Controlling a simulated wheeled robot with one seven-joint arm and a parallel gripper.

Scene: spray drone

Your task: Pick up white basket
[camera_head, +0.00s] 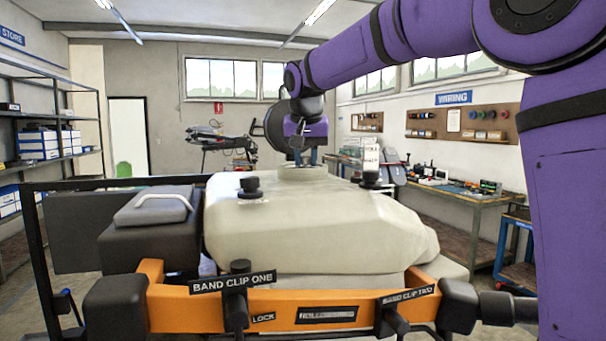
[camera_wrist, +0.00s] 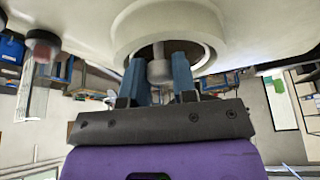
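A white round collar (camera_wrist: 160,28) stands on top of the pale tank (camera_head: 310,225). Its mouth is dark inside, with a grey-white knob (camera_wrist: 160,72) in the middle. Whether the knob belongs to the white basket I cannot tell; the basket's body is not clearly seen. My gripper (camera_head: 302,160) points down over the tank top.
Black knobs (camera_head: 249,186) stand on the tank top. An orange bar (camera_head: 190,306) with labelled clips crosses the front. A dark box (camera_head: 150,235) sits left of the tank. A workbench (camera_head: 468,195) stands at the right, shelves (camera_head: 45,145) at the left.

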